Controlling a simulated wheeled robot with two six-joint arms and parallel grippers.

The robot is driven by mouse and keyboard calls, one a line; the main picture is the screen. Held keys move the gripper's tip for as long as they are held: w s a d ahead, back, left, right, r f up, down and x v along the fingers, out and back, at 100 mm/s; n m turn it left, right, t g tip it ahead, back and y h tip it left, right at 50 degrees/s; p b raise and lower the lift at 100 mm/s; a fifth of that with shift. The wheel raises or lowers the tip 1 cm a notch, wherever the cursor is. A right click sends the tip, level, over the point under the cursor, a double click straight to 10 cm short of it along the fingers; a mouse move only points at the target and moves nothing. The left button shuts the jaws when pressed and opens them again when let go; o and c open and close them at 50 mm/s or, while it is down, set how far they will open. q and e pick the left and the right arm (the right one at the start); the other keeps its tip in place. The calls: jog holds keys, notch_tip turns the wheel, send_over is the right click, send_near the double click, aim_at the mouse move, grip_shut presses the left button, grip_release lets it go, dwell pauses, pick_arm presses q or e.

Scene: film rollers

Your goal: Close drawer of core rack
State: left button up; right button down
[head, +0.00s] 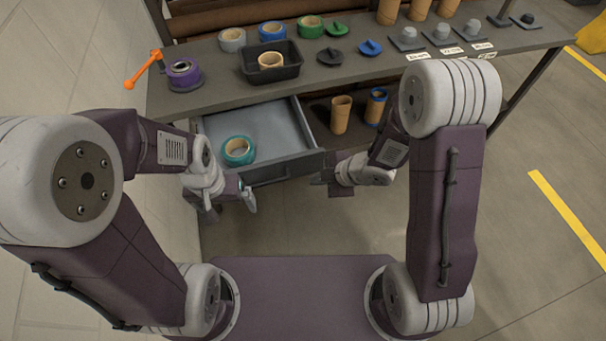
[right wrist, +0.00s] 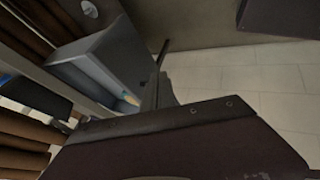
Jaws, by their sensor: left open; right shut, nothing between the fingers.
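The grey drawer (head: 287,166) of the core rack is pulled out under the left part of the bench. A teal roll of tape (head: 238,151) lies inside it. My left gripper (head: 230,198) is open at the drawer's front left, partly over the drawer's front; I cannot tell whether it touches. My right gripper (head: 322,181) is shut and empty, close to the drawer's front right corner. The drawer also shows in the right wrist view (right wrist: 92,62), left of the gripper; contact there is unclear.
The bench top (head: 215,66) holds a purple device with an orange handle (head: 184,75), a black tray (head: 270,72), tape rolls and several small caps. Two brown cores (head: 341,115) (head: 376,106) stand on the shelf right of the drawer. The floor below is clear.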

jog(key=w+a+f, duration=0.1)
jog(key=w, duration=0.1)
jog(key=w+a+f, duration=0.3)
jog(key=w+f, duration=0.1)
jog(key=shift+w+a+f, duration=0.1)
jog(key=shift+w+a, duration=0.1)
jog(key=shift+a, duration=0.1)
pick_arm(q)
jog(key=shift+w+a+f, duration=0.15)
jog(key=shift+a+f, duration=0.05)
jog(key=shift+f, duration=0.5)
jog(key=shift+r, duration=0.15)
pick_arm(e)
jog(key=shift+w, duration=0.1)
